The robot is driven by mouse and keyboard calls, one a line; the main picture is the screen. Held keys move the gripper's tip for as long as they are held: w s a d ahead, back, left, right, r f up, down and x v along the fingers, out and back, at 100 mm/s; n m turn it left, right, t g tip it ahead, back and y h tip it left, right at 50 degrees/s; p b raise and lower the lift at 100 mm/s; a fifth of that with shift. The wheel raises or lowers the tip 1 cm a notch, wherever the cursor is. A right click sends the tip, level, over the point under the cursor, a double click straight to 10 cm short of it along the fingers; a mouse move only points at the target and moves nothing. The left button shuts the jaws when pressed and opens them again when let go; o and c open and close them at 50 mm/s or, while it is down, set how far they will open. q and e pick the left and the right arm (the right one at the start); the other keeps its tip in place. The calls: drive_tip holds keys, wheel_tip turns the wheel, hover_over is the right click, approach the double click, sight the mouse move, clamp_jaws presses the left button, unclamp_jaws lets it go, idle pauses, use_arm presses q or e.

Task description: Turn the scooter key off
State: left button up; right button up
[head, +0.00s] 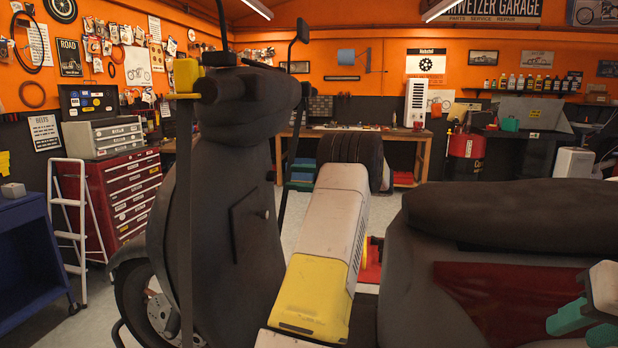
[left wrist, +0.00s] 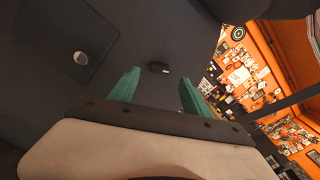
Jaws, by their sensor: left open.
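The dark scooter (head: 215,205) stands with its leg shield facing me. In the left wrist view a small dark key-like piece with a pale end (left wrist: 159,68) sits on the scooter's dark panel (left wrist: 40,90). My left gripper (left wrist: 159,82) is open. Its green fingertips lie either side of that piece in the picture, with nothing held; I cannot tell the depth gap.
A round knob (head: 266,214) on a square cover is on the leg shield; it also shows in the left wrist view (left wrist: 81,58). The dark seat (head: 510,215) is at the right. A mirror (head: 303,30) and handlebar rise above. A white stepladder (head: 68,225) stands at left.

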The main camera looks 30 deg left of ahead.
sight(276, 176)
use_arm(q)
drive_tip(key=x, duration=0.6)
drive_tip(key=shift+c, duration=0.5)
clamp_jaws()
